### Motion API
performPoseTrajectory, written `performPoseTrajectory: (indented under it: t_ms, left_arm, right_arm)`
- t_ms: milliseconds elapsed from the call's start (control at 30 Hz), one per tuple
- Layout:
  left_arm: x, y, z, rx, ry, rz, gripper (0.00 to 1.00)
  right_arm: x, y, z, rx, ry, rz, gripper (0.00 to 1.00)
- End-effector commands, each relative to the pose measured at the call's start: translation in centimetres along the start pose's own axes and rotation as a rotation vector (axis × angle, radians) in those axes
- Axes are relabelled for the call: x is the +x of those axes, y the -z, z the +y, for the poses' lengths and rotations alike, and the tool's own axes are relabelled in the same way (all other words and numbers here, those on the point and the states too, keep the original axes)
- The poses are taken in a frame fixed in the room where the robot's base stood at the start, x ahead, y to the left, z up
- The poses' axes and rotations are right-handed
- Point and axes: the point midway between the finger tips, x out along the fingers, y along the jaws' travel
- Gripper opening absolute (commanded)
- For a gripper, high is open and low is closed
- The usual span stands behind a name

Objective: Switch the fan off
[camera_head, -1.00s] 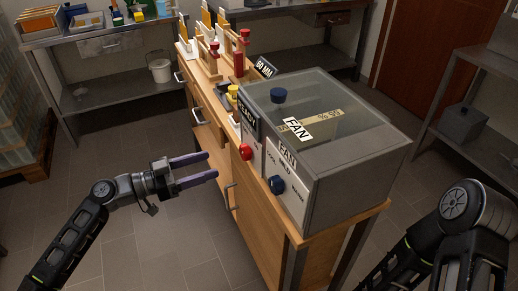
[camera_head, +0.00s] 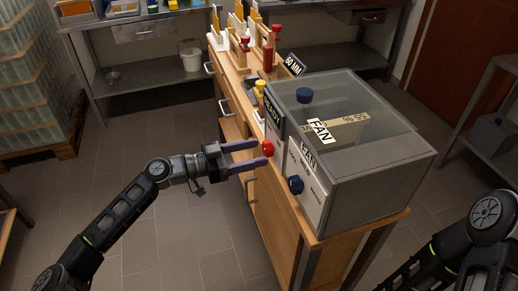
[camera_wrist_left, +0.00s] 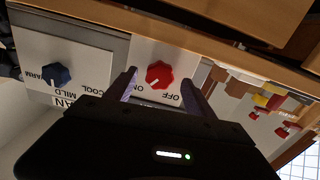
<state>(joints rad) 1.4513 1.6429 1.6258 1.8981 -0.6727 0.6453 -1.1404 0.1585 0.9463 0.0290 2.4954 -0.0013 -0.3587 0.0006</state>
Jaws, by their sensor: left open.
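The fan unit is a grey box with a clear top and FAN labels (camera_head: 385,165), standing on a wooden cabinet. On its front are a red knob (camera_head: 268,147) and a blue knob (camera_head: 296,184). In the left wrist view, which is upside down, the red knob (camera_wrist_left: 158,74) sits on a white plate marked ON and OFF, and its pale mark points toward ON. My left gripper (camera_head: 262,153) is open, with its purple fingers pointing at the red knob. In the wrist view the knob shows between the fingertips; contact cannot be told. My right gripper is not in view.
The blue knob (camera_wrist_left: 57,75) has labels WARM, MILD and COOL. Wooden racks with red items (camera_head: 268,60) stand farther back on the cabinet (camera_head: 270,215). A door handle (camera_head: 250,190) protrudes below.

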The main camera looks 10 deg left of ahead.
Motion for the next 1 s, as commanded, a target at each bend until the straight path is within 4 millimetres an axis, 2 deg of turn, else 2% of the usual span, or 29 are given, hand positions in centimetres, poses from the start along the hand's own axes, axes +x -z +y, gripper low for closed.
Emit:
performPoseTrajectory:
  t_ms: [100, 200, 467, 1000]
  left_arm:
    - [1.4, 0.1, 0.0, -0.001, 0.000, 0.000, 0.63]
    - [1.9, 0.0, 0.0, -0.001, 0.000, 0.000, 0.63]
    - [2.0, -0.1, 0.0, -0.001, 0.001, -0.001, 0.63]
    - [2.0, 0.0, 0.0, -0.001, 0.001, -0.001, 0.18]
  right_arm:
    - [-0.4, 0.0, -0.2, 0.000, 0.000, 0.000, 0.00]
    - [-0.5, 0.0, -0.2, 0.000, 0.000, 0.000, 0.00]
    - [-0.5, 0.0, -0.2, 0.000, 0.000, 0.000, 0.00]
    - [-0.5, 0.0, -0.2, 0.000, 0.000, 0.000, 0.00]
